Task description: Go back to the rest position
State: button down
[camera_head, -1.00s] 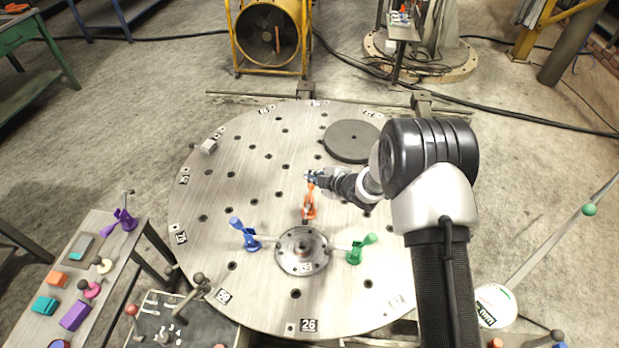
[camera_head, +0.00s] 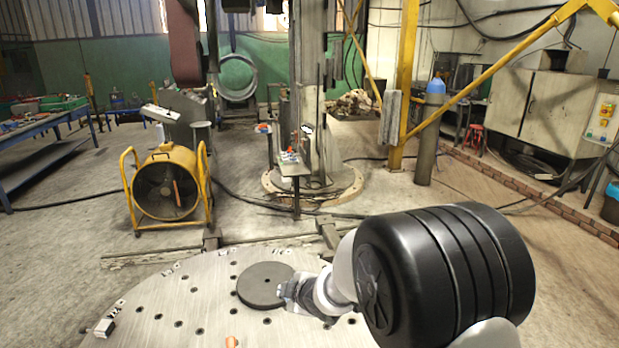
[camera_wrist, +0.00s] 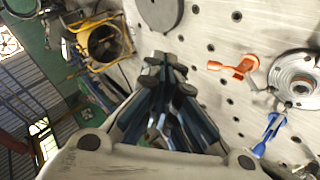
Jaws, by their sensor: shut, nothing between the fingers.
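My gripper (camera_head: 287,293) is at the end of my arm, above the round metal table (camera_head: 200,300), and in the picture it lies just right of the dark disc (camera_head: 265,285). In the wrist view my gripper (camera_wrist: 165,65) has its fingers together with nothing between them. An orange handle-like piece (camera_wrist: 235,67) stands on the table, apart from the fingers. Only the top of this orange piece (camera_head: 231,341) shows at the bottom of the head view. A blue piece (camera_wrist: 268,132) and the round centre hub (camera_wrist: 298,78) show at the right of the wrist view.
A yellow fan (camera_head: 168,187) stands on the floor behind the table. A small stand (camera_head: 292,165) and a column on a round floor plate (camera_head: 310,195) are behind it. A yellow frame (camera_head: 405,70) and a grey cylinder (camera_head: 427,140) stand at back right. Open floor lies between.

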jog(key=s+d+r+m+h, duration=0.5)
jog(key=s+d+r+m, duration=0.5)
jog(key=s+d+r, duration=0.45)
jog(key=s+d+f+m+g+b, duration=0.1)
jog(key=s+d+m+g, duration=0.1)
jog(key=s, duration=0.9)
jog(key=s+d+f+m+g, duration=0.1)
jog(key=s+m, duration=0.4)
jog(key=s, duration=0.6)
jog(key=shift+s+d+f+g+b, duration=0.3)
jog(key=shift+s+d+g+b, duration=0.15)
jog(key=shift+d, duration=0.6)
